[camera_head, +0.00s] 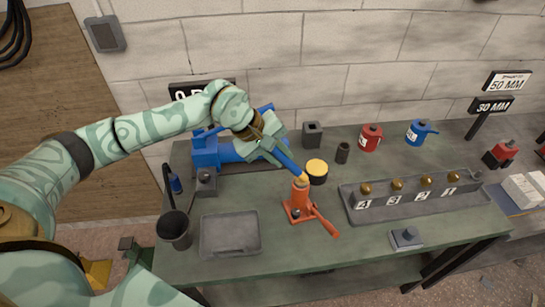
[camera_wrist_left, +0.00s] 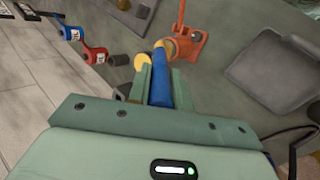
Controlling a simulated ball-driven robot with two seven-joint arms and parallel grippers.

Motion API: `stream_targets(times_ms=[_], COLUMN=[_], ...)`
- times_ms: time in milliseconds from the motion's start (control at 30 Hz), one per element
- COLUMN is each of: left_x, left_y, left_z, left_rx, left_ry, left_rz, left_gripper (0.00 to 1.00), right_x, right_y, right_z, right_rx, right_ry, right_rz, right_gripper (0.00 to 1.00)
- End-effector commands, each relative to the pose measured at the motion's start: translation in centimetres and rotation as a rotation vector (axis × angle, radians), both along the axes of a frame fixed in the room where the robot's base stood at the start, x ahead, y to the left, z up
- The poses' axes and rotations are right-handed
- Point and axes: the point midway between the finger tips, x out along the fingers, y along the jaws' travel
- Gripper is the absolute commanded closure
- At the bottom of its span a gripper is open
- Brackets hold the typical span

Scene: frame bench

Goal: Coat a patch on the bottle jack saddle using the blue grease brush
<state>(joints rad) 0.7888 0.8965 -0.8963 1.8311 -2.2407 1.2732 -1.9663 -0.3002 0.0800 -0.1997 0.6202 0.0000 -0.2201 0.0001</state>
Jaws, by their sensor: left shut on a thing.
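The orange bottle jack (camera_head: 299,202) stands upright on the bench, its handle pointing toward the front right. My left gripper (camera_head: 268,132) is shut on the blue grease brush (camera_head: 287,160), which slants down to the right. The yellowish brush tip (camera_head: 302,177) is at the top of the jack, over the saddle; I cannot tell whether it touches. In the left wrist view the blue brush (camera_wrist_left: 160,80) sits between the fingers, with its tip against or just in front of the jack (camera_wrist_left: 188,46). The saddle is mostly hidden by the tip. My right gripper is not in view.
A tin with a yellow top (camera_head: 316,168) stands right behind the jack. A blue vise (camera_head: 225,152) is at the back left. A grey tray (camera_head: 230,247), a dark cup (camera_head: 174,226), a numbered rack (camera_head: 415,205), and red (camera_head: 370,138) and blue (camera_head: 418,132) cans stand around it.

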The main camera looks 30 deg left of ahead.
Motion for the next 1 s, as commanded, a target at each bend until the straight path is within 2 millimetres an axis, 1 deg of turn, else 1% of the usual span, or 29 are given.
stream_targets(times_ms=[167, 267, 367, 700, 767, 833, 1000], left_x=[0.0, 0.0, 0.0, 0.0, 0.0, 0.0, 0.0], left_y=[0.1, 0.1, 0.1, 0.1, 0.1, 0.1, 0.1], left_z=[0.1, 0.4, 1.4, 5.5, 6.0, 6.2, 6.0], left_rx=[0.001, 0.001, 0.001, 0.001, 0.001, 0.002, 0.001], left_ry=[-0.001, -0.002, -0.003, -0.004, -0.002, -0.002, -0.001], left_rz=[0.001, 0.001, 0.001, 0.0, 0.0, 0.0, 0.001], left_gripper=[1.0, 1.0, 1.0, 1.0, 1.0, 1.0, 1.0], right_x=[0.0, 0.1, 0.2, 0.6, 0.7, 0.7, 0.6], right_y=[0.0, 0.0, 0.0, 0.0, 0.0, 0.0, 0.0], right_z=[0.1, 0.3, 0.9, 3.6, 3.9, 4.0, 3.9], right_rx=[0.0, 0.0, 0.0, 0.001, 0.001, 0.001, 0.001], right_ry=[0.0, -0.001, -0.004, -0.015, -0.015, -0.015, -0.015], right_rz=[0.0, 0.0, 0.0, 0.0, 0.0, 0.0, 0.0], right_gripper=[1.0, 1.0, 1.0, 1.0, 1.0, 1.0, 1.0])
